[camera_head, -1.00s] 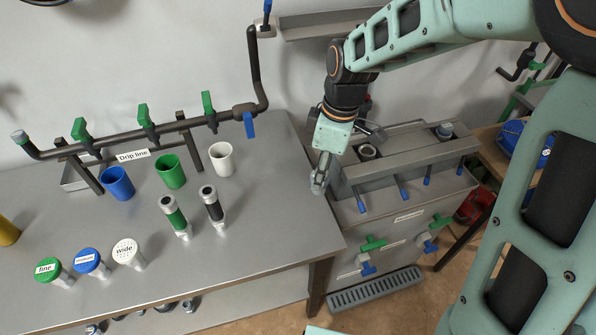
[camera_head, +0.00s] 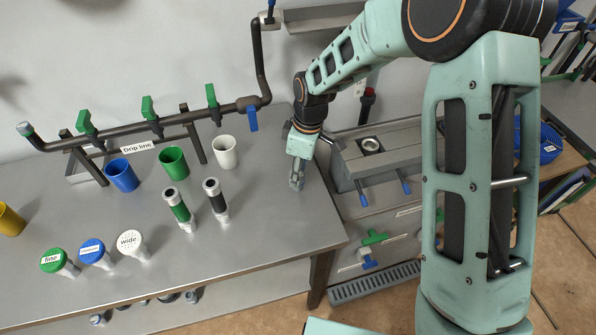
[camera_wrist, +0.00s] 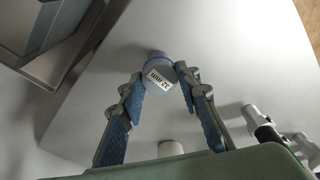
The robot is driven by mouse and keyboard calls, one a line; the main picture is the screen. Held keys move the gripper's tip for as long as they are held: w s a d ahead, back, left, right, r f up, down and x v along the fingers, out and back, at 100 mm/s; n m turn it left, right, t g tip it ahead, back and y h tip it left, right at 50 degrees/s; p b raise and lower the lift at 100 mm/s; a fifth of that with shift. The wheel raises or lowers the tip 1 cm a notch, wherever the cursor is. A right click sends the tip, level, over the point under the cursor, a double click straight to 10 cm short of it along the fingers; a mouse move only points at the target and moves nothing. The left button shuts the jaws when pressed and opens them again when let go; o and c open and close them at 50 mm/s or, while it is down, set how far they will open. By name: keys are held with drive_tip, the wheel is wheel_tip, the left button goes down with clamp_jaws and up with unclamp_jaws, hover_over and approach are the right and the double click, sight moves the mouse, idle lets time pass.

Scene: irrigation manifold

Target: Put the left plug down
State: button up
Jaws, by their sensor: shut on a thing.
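My gripper (camera_head: 296,182) is over the right end of the grey table (camera_head: 262,232). The wrist view shows its two blue-padded fingers (camera_wrist: 158,76) shut on the left plug (camera_wrist: 159,66). The plug is a pale grey piece with a blue rim and a white label reading 12 mm, upside down in that view. In the head view the plug is not clearly told apart from the fingertips. I cannot tell whether it touches the table. The left socket (camera_head: 371,145) on the grey manifold box (camera_head: 350,165) shows as an open ring.
Green-banded (camera_head: 179,209) and black-banded (camera_head: 216,200) cylinders stand left of my gripper. White (camera_head: 225,152), green (camera_head: 174,162) and blue (camera_head: 122,175) cups stand behind them. Labelled caps (camera_head: 131,243) are at the front left. The tabletop before my gripper is clear.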

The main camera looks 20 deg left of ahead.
sight(303, 177)
drive_tip(key=shift+f, duration=0.25)
drive_tip(key=o, duration=1.3)
drive_tip(key=shift+r, duration=0.15)
wheel_tip(303, 177, up, 12)
drive_tip(key=d, duration=0.1)
drive_tip(key=shift+d, duration=0.25)
